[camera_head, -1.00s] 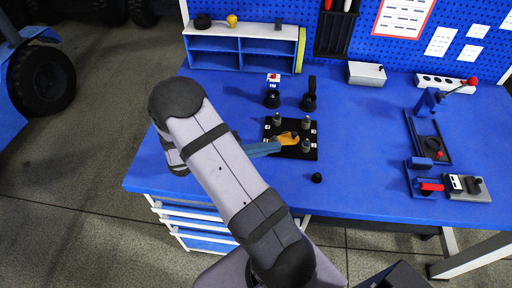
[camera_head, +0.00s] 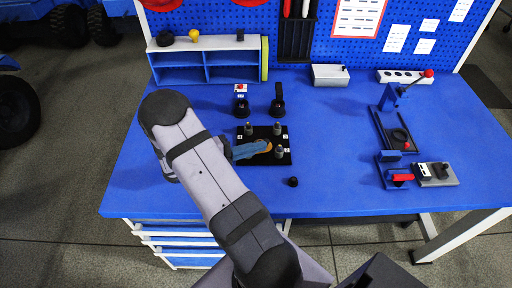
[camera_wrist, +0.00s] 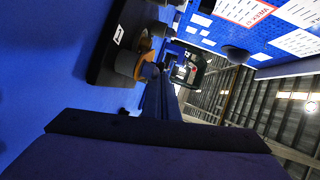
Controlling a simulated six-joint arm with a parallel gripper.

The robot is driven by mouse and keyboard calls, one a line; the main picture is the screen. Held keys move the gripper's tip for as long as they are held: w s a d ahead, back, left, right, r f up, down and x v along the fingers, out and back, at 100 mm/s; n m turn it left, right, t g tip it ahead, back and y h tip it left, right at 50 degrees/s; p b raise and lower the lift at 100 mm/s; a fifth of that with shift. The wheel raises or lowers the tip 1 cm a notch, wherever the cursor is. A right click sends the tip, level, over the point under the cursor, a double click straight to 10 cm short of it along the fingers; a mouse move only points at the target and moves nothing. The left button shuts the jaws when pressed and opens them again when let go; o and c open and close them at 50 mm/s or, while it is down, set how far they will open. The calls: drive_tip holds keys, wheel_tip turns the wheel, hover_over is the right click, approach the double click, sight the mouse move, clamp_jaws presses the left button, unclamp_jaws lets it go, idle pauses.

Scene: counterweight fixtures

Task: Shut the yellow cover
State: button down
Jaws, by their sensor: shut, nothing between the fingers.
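A small orange-yellow part (camera_head: 267,146) shows among the grey posts on a black plate (camera_head: 284,160) on the bench. I cannot tell whether it is the yellow cover or which way it hinges. My gripper (camera_head: 262,148) is shut and empty, low over the plate, and hides some of this part. In the wrist view, the shut blue fingers (camera_wrist: 163,92) reach toward the posts, with orange (camera_wrist: 148,70) close beside their tips. I cannot tell whether they touch. A yellow-green panel (camera_head: 265,58) stands upright at the right end of the shelf unit.
Two black upright fixtures (camera_head: 277,104) stand behind the plate, and a black knob (camera_head: 293,182) lies in front of it. A red-handled clamp fixture (camera_head: 396,125) is at the right. The blue bench (camera_head: 335,130) is clear between them.

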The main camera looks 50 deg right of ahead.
drive_tip(key=shift+w+d+r+n+t+h+p, duration=0.1)
drive_tip(key=shift+d+n+t+h+p, duration=0.1)
drive_tip(key=shift+n+t+p, duration=0.65)
drive_tip(key=shift+d+n+t+h+p, duration=0.1)
drive_tip(key=shift+n+t+h+p, duration=0.1)
drive_tip(key=shift+n+t+p, duration=0.6)
drive_tip(key=shift+d+n+t, duration=0.1)
drive_tip(key=shift+n+t, duration=0.15)
drive_tip(key=shift+t, duration=0.6)
drive_tip(key=shift+w+d+n+t+p, duration=0.15)
drive_tip(key=shift+n+t+p, duration=0.25)
drive_tip(key=shift+t, duration=0.3)
drive_tip(key=shift+w+d+n+t+p, duration=0.1)
drive_tip(key=shift+n+t+p, duration=0.05)
drive_tip(key=shift+n+t, duration=0.45)
drive_tip(key=shift+a, duration=0.1)
drive_tip(key=shift+s+a+r+p, duration=0.1)
drive_tip(key=shift+s+a+p, duration=0.2)
drive_tip(key=shift+s, duration=0.05)
drive_tip(key=s+a, duration=0.2)
drive_tip(key=shift+a+r+p, duration=0.3)
drive_tip(key=shift+a+p, duration=0.05)
drive_tip(key=v, duration=0.3)
drive_tip(key=b+v, duration=0.1)
drive_tip(key=v, duration=0.2)
drive_tip(key=w+v, duration=0.1)
drive_tip(key=v, duration=0.2)
drive_tip(key=shift+a+r+b, duration=0.1)
drive_tip(key=shift+a+b, duration=0.1)
drive_tip(key=shift+b, duration=0.2)
